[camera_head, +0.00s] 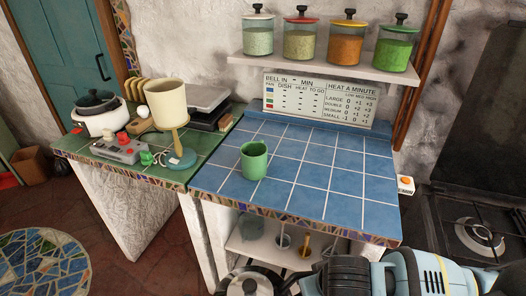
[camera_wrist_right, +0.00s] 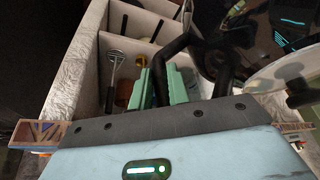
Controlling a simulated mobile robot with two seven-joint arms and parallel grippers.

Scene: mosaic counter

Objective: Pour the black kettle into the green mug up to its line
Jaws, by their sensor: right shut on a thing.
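The green mug (camera_head: 254,160) stands upright on the blue tiled counter (camera_head: 310,175), left of its middle. I cannot make out a line on it. My right gripper's fingers (camera_wrist_right: 163,88) are closed around a black handle (camera_wrist_right: 168,62) in the right wrist view. The handle appears to belong to the black kettle, whose lidded top (camera_head: 250,284) shows at the bottom edge of the head view, in front of and below the counter edge. Most of its body is cut off, and its spout is not clear. My right arm comes in from the bottom right. My left gripper is out of view.
A cream lamp (camera_head: 168,108) and a grey control box (camera_head: 118,148) stand on the green counter at left. Shelf compartments (camera_head: 262,246) under the blue counter hold utensils. A hob (camera_head: 475,235) is at right. The blue tiles around the mug are clear.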

